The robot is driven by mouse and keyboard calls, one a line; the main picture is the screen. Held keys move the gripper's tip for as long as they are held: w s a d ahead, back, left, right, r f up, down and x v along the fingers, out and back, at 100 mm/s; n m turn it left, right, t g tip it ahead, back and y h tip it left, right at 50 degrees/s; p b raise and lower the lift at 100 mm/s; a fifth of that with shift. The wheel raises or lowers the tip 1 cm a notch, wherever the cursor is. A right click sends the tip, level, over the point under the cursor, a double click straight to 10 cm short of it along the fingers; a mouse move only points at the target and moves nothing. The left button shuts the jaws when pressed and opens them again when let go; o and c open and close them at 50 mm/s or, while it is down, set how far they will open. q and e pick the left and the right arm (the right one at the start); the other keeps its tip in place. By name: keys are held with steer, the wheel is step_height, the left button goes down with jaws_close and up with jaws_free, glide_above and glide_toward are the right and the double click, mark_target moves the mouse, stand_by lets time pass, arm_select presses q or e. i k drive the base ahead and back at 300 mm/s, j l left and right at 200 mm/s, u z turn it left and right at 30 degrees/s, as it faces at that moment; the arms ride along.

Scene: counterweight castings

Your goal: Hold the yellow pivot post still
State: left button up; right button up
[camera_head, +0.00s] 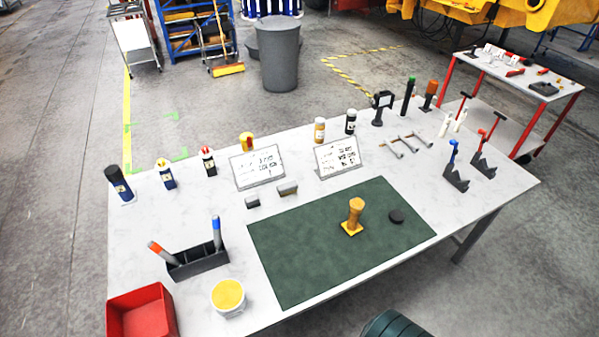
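The yellow pivot post (355,213) stands upright on its square yellow base, on the dark green mat (285,255) at the front of the table. Nothing touches the post apart from the mat under it. Neither my left nor my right gripper is in view.
The white table (205,205) holds a black pen holder (198,262), a white tub with a yellow top (228,297) and a red bin (141,312) at left. Sign plates, bottles and clamps stand behind and right. The mat's left part is clear.

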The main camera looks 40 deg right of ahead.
mark_target(352, 226)
steer(key=z, duration=1.95)
